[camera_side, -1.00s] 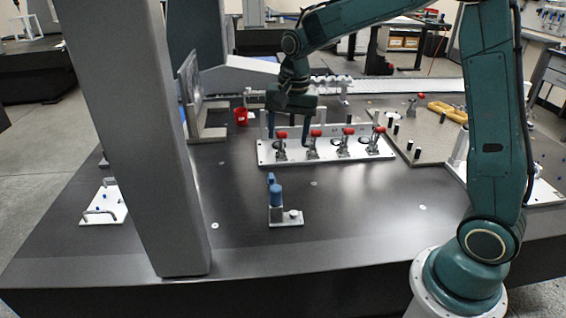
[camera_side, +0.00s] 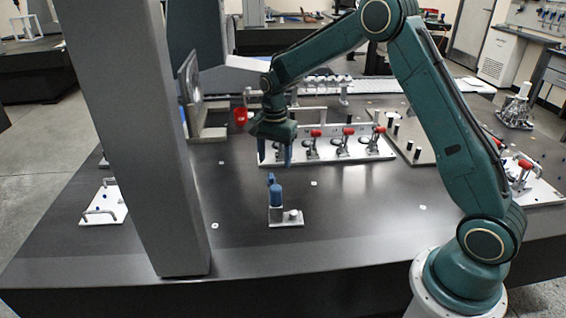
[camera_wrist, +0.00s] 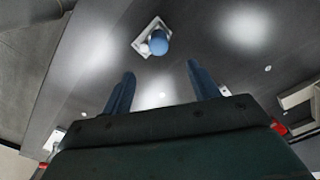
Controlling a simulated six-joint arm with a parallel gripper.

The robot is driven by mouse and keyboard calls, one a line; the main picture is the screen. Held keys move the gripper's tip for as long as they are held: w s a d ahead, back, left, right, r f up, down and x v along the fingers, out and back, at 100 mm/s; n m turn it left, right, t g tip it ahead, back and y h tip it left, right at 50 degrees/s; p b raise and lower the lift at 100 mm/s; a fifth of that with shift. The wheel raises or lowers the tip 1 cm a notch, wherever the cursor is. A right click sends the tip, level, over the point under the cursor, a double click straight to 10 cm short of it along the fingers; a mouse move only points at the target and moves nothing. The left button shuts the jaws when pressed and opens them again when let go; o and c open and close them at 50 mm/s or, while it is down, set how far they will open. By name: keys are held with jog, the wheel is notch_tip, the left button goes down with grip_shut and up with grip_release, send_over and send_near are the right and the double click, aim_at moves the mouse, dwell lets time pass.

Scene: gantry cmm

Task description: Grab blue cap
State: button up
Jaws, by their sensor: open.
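The blue cap (camera_side: 276,193) sits upright on a small light-coloured base plate (camera_side: 288,223) on the dark table, in the middle of the side view. In the wrist view the blue cap (camera_wrist: 160,41) shows at the top centre, beyond the fingertips. My gripper (camera_side: 274,160) is open and empty, pointing down. It is above and behind the cap in the side view, apart from it. The wrist view shows its two blue fingers (camera_wrist: 158,78) spread apart with bare table between them.
A white plate with several red-handled clamps (camera_side: 343,147) stands behind the gripper. A grey column (camera_side: 140,140) stands at the left, near a white plate with handles (camera_side: 103,207). The table around the cap is clear.

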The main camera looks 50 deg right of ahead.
aim_at(275, 188)
notch_tip(275, 188, down, 8)
jog(key=shift+r, duration=0.1)
dwell(0.4)
jog(key=shift+s+a+f, duration=0.1)
jog(key=shift+f, duration=1.25)
jog(key=shift+s+a+f, duration=0.1)
jog(key=shift+f, duration=1.2)
jog(key=c, duration=1)
